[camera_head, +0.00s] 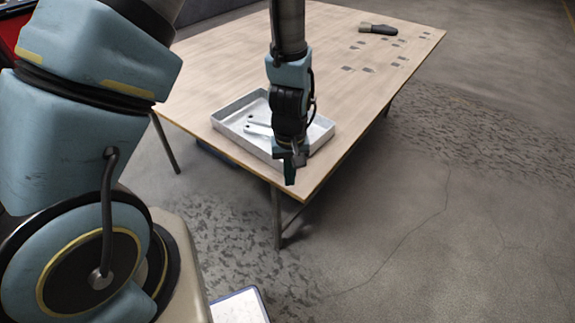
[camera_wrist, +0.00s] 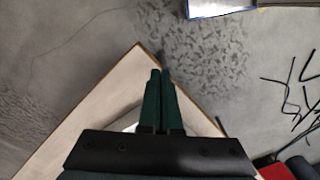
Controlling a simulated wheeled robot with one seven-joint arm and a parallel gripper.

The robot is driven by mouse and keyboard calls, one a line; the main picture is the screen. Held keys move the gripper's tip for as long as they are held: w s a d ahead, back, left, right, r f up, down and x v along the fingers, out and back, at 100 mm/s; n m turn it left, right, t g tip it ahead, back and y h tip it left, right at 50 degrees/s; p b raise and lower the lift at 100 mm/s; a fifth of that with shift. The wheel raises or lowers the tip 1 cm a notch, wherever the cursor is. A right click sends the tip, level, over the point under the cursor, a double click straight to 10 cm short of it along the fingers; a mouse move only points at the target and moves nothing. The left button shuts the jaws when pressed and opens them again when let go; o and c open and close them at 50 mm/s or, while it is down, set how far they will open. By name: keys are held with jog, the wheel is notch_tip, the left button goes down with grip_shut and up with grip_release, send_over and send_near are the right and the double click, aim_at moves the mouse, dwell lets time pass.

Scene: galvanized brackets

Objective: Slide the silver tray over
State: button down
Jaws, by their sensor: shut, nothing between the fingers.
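The silver tray (camera_head: 232,108) sits on the wooden table (camera_head: 215,62) near its front corner. It is shallow with raised walls, and flat light-grey bracket pieces (camera_head: 258,127) lie inside it. My gripper (camera_head: 290,180) points down at the tray's near right side and hides part of that wall. Its dark green fingers are together and empty. In the wrist view the closed fingers (camera_wrist: 160,75) reach over the table corner, and only a pale bit of the tray shows behind them. I cannot tell whether the fingertips touch the tray.
A dark-handled tool (camera_head: 377,29) and several small grey pieces (camera_head: 368,70) lie at the table's far right. The table's middle is clear. A white, blue-edged thing (camera_head: 240,306) is low at the bottom. Dark rods (camera_wrist: 290,100) lie on the floor.

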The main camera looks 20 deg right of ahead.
jog(key=shift+w+d+f+p, duration=0.15)
jog(key=shift+w+d+p, duration=0.1)
jog(key=shift+w, duration=0.4)
jog(key=shift+w+d+f+p, duration=0.15)
jog(key=shift+w+p, duration=0.1)
jog(key=shift+w, duration=0.35)
jog(key=shift+w+d+f+p, duration=0.15)
jog(key=shift+w+d+p, duration=0.1)
jog(key=shift+w, duration=0.4)
